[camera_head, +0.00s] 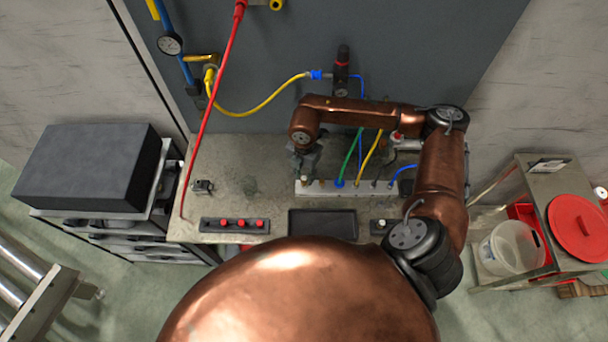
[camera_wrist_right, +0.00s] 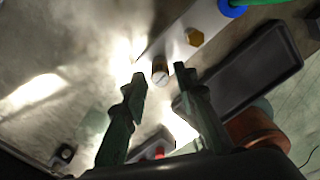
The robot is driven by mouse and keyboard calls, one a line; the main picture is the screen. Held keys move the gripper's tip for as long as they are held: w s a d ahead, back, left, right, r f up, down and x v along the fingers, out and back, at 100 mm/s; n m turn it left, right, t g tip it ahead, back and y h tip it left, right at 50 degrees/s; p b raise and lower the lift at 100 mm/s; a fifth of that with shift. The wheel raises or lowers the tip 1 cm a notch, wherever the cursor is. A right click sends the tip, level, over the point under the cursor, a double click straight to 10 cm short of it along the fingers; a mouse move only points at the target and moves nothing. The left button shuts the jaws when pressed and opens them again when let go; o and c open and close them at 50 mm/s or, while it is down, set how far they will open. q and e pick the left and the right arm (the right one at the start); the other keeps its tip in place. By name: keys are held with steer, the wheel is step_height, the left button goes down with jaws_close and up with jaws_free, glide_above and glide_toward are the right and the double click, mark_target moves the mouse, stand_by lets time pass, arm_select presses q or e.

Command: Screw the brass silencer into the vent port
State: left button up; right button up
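The pale manifold block (camera_head: 330,187) lies on the bench, with coloured tubes rising from its top; its end also shows in the wrist view (camera_wrist_right: 208,18). My right gripper (camera_head: 304,168) points down over the block's left end. In the wrist view its two dark fingers (camera_wrist_right: 160,73) are apart. A small brass-and-pale cylinder (camera_wrist_right: 160,70), apparently the silencer, shows between the fingertips with a gap on each side. I cannot tell whether it is seated in the port. A brass hex fitting (camera_wrist_right: 194,37) is on the block beside it. My left gripper is not in view.
An empty black tray (camera_head: 322,224) lies in front of the block. A strip with red buttons (camera_head: 234,225) is at the bench's front left. A red hose (camera_head: 215,90) hangs on the left. A grey case (camera_head: 85,168) and a bucket (camera_head: 512,248) flank the bench.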

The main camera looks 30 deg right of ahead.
steer(key=n+b, duration=0.2)
steer(key=n, duration=0.1)
steer(key=shift+f, duration=0.2)
steer(key=n+b, duration=0.1)
steer(key=n, duration=0.2)
steer(key=n+b, duration=0.3)
steer(key=n, duration=0.2)
steer(key=shift+n, duration=0.4)
steer(key=shift+r+n+b, duration=0.1)
steer(key=shift+n+b, duration=0.2)
steer(key=shift+n, duration=0.5)
steer(key=shift+r, duration=0.1)
jaws_close()
